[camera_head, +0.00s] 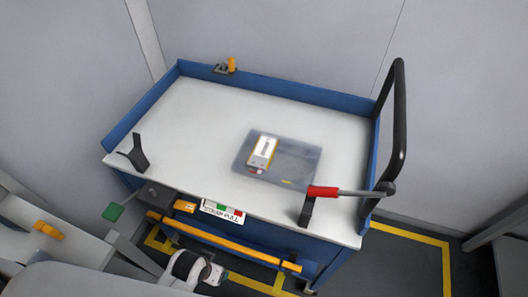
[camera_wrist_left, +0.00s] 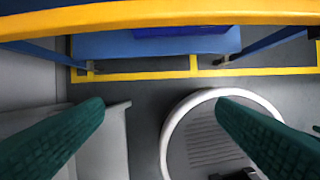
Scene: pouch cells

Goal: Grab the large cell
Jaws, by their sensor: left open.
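On the white top of a blue-rimmed cart (camera_head: 190,130) lies a flat grey, blurry rectangle (camera_head: 292,160); I cannot tell if it is a tray, a mat or a pouch. A small white block with gold edges and a dark-marked label (camera_head: 262,150) sits on its left part. I cannot tell which of these is the large cell. In the left wrist view my left gripper (camera_wrist_left: 160,105) shows two green fingers, wide apart and empty, over the floor by a yellow bar.
A red-gripped lever (camera_head: 323,191) sticks in over the cart's right front corner. A black handle (camera_head: 400,120) rises at the right. A yellow bar (camera_head: 222,241) runs along the front.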

